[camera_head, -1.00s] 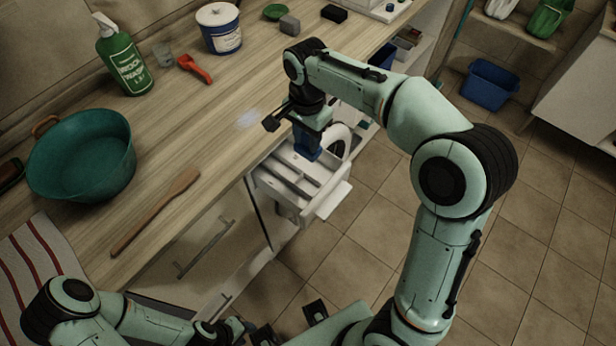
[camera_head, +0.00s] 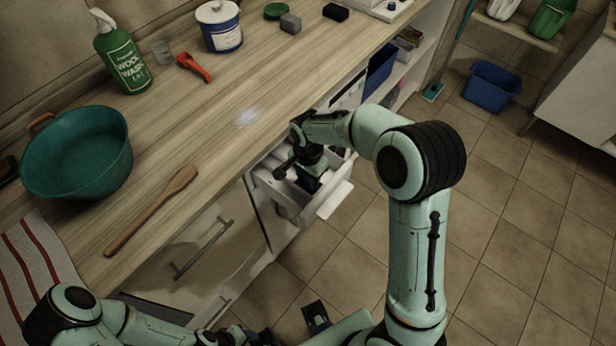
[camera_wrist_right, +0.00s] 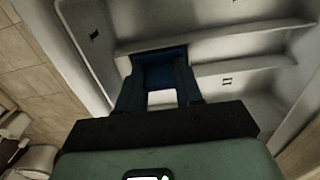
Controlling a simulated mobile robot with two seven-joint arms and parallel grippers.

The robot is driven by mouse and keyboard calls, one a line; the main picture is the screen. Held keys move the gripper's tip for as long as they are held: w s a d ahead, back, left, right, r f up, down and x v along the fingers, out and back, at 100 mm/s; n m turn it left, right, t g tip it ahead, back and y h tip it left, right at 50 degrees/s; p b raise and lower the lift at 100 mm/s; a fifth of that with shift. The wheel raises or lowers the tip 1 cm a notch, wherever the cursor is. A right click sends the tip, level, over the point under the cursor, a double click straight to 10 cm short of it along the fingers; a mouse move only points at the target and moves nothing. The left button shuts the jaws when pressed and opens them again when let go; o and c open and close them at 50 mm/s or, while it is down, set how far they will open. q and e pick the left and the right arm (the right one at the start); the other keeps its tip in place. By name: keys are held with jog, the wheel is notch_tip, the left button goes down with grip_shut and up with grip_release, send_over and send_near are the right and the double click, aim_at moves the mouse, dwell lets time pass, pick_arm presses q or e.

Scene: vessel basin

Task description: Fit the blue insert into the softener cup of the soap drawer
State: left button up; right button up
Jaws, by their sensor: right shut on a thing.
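The blue insert (camera_wrist_right: 159,73) is between the fingers of my right gripper (camera_wrist_right: 160,88), which is shut on it. In the right wrist view the insert's far end is at a compartment of the white soap drawer (camera_wrist_right: 225,45); I cannot tell how deep it sits. In the head view the open soap drawer (camera_head: 334,203) juts out below the counter. My right gripper (camera_head: 308,182) points down into it, and a dark blue bit of the insert shows beneath. The wrist hides most of the softener cup. My left gripper (camera_head: 238,336) is low at the bottom edge, its fingers unclear.
The wooden counter (camera_head: 215,130) runs along the left, with a teal basin (camera_head: 78,155), a wooden spoon (camera_head: 150,212), a green bottle (camera_head: 120,58) and a white-blue tub (camera_head: 219,27). A blue bin (camera_head: 491,86) stands on the tiled floor.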

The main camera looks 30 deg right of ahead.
jog(key=shift+f, duration=0.15)
jog(key=shift+f, duration=0.15)
jog(key=o, duration=1)
jog(key=shift+r, duration=0.2)
jog(key=shift+w+r, duration=0.1)
jog(key=shift+r, duration=0.2)
notch_tip(320, 180, up, 12)
jog(key=shift+f+p, duration=0.25)
jog(key=shift+p, duration=0.4)
